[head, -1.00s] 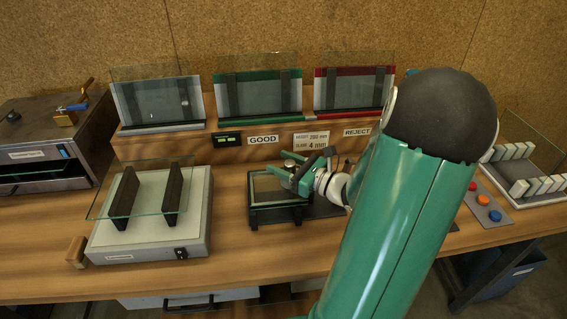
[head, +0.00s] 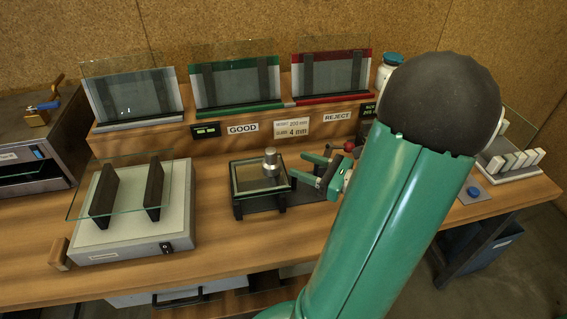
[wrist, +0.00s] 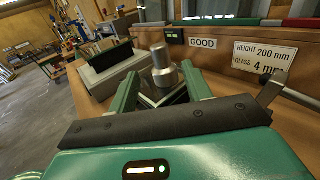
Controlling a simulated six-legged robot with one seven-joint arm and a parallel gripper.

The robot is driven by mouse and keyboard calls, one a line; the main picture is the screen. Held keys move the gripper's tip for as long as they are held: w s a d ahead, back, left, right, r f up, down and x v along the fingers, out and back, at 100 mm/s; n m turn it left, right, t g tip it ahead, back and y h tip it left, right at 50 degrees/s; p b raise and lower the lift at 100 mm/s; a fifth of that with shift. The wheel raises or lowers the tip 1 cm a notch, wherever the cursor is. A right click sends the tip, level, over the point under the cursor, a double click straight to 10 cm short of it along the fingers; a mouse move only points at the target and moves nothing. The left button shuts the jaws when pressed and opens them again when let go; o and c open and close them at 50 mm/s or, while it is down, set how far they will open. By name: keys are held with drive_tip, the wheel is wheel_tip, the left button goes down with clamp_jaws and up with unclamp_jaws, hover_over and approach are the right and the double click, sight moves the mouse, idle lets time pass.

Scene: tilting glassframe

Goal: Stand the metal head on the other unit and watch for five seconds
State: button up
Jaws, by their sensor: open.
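The metal head (head: 270,160) is a short silver cylinder with a narrower top. It stands upright on the glass of the small black-framed unit (head: 239,209) in the middle of the bench. It also shows in the wrist view (wrist: 162,68), beyond and between my fingers. My gripper (head: 312,170) is open and empty, just right of the unit and apart from the head. In the wrist view my gripper (wrist: 168,95) has its two green fingers spread wide.
A grey box (head: 180,215) with two black uprights and a glass sheet stands on the left. GOOD (head: 242,129) and REJECT (head: 338,116) labels front a raised shelf with several framed panes. White blocks (head: 515,160) sit at the right. Bare bench lies before the unit.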

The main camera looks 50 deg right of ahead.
drive_tip(key=w+a+n+g+y, duration=0.1)
drive_tip(key=a+n+g+y, duration=0.1)
drive_tip(key=a+n+g, duration=0.7)
drive_tip(key=w+a+n+g+y, duration=0.2)
drive_tip(key=a+n+g, duration=0.2)
drive_tip(key=a+n, duration=0.55)
drive_tip(key=s+a+r+n+t+h, duration=0.1)
drive_tip(key=s+a+r+n+h, duration=0.2)
drive_tip(key=a+r+n+h, duration=0.5)
drive_tip(key=a+r+n, duration=0.1)
drive_tip(key=a+n, duration=0.1)
drive_tip(key=n, duration=0.4)
drive_tip(key=shift+a+h, duration=0.3)
drive_tip(key=shift+a, duration=0.05)
drive_tip(key=shift+n, duration=0.25)
idle(4.2)
